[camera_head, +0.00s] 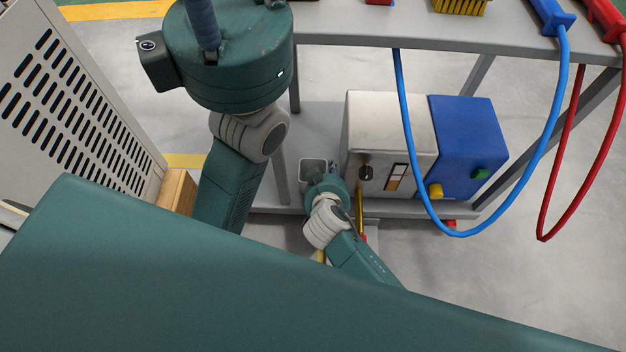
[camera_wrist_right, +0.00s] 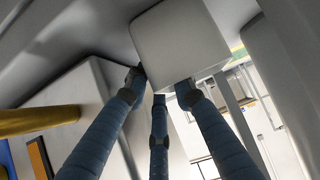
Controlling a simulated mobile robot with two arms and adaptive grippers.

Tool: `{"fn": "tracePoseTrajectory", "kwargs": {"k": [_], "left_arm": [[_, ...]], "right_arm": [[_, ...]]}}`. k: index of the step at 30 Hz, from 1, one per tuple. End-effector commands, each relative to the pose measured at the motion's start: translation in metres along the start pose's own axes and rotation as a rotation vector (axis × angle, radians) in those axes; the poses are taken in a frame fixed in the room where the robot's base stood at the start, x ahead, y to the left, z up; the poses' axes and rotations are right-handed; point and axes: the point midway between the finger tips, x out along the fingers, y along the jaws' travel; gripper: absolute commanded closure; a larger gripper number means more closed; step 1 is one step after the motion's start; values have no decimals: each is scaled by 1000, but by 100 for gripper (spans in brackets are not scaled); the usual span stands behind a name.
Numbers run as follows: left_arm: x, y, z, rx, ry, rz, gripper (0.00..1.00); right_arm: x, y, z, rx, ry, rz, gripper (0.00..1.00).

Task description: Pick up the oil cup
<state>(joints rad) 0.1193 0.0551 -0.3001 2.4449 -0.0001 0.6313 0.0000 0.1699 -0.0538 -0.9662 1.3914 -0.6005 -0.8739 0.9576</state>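A light grey, square-sided container, probably the oil cup (camera_head: 313,168), stands on the lower shelf in the head view, left of the white box. In the right wrist view a pale block-like shape, apparently this cup (camera_wrist_right: 178,38), is at the fingertips. My right gripper (camera_wrist_right: 160,88) has its blue fingers apart, tips close to the cup's near end; contact cannot be told. In the head view its green body (camera_head: 325,186) partly covers the cup and its fingers are hidden. My left gripper (camera_head: 204,25) is high at upper left; only one blue finger shows.
A white box (camera_head: 392,125) joined to a blue box (camera_head: 470,150) stands right of the cup. A yellow pipe (camera_wrist_right: 40,120) is close by on the left in the wrist view. The tabletop (camera_head: 420,35) overhangs. Blue (camera_head: 412,150) and red (camera_head: 600,165) cables hang at the right.

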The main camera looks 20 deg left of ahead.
Motion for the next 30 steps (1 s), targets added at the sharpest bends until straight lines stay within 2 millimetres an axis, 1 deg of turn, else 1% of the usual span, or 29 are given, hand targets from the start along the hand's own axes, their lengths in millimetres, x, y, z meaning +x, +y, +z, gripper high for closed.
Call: {"fn": "tracePoseTrajectory", "kwargs": {"k": [3, 4, 7, 8, 23, 27, 29, 30], "left_arm": [[1, 0, 0, 0, -1, 0, 60], [1, 0, 0, 0, -1, 0, 60], [1, 0, 0, 0, -1, 0, 60], [1, 0, 0, 0, -1, 0, 60], [2, 0, 0, -1, 1, -1, 60], [7, -1, -2, -2, 4, -4, 60], [-2, -3, 6, -4, -39, -14, 60], [-5, -4, 8, -6, -57, -19, 60]], "right_arm": [[-1, 0, -1, 0, 0, -1, 76], [-1, 0, -1, 1, 0, -1, 78], [-1, 0, -1, 1, 0, -1, 98], [-1, 0, -1, 1, 0, -1, 100], [-3, 0, -3, 1, 1, -1, 100], [-10, 0, -13, 3, 2, -1, 100], [-16, 0, -20, 3, 1, -1, 100], [-21, 0, -27, 4, 1, -1, 100]]}}
